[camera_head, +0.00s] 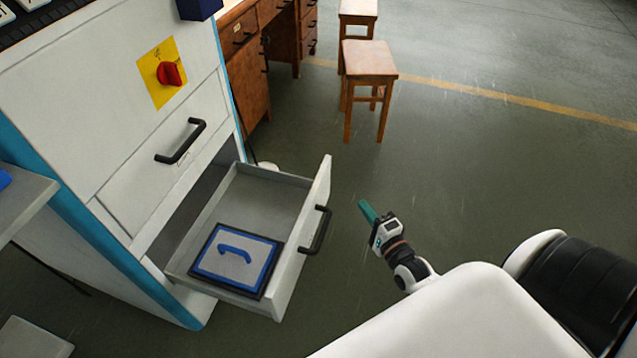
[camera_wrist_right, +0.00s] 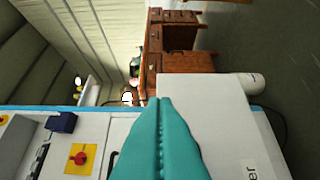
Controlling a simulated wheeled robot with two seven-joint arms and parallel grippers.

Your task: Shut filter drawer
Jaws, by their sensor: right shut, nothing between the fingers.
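The filter drawer (camera_head: 262,200) is pulled well out of the white cabinet (camera_head: 75,110) in the head view. Its white front (camera_head: 303,255) carries a black bar handle (camera_head: 316,230). A blue-and-grey filter panel (camera_head: 235,258) with a dark frame and blue grip lies inside. My right gripper (camera_head: 366,209) has teal fingers that are shut and empty. It is to the right of the drawer front, apart from the handle in the head view. In the right wrist view the shut fingers (camera_wrist_right: 160,105) overlap the white drawer front (camera_wrist_right: 215,110); contact cannot be told. My left gripper is not in view.
A closed drawer with a black handle (camera_head: 181,141) is above the open one. A red switch on a yellow plate (camera_head: 160,72) is higher up. Wooden stools (camera_head: 369,62) and a wooden desk (camera_head: 246,70) stand behind.

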